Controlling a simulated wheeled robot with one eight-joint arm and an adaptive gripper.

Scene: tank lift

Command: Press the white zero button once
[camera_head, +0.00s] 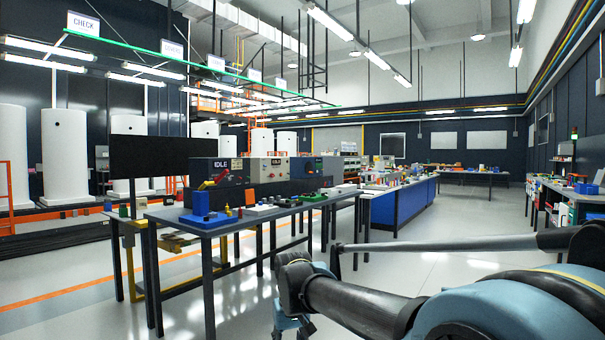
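No white zero button can be made out at this distance. A dark grey unit with an IDLE display (222,170) stands on the near workbench (207,229). A cream-coloured unit (269,168) with small coloured controls, some reddish, stands to its right. My arm reaches in from the lower right. A small blue-grey part at its end (290,324), perhaps my gripper, shows at the bottom edge, on the floor side of the bench and apart from it. Its fingers cannot be made out, so I cannot tell whether it is open or shut.
A blue bin (201,205) and small parts lie on the near bench. A black screen (160,157) stands behind it. A blue-sided bench (400,208) with many items is farther back. Another bench (575,193) stands at the right. The floor between them is clear.

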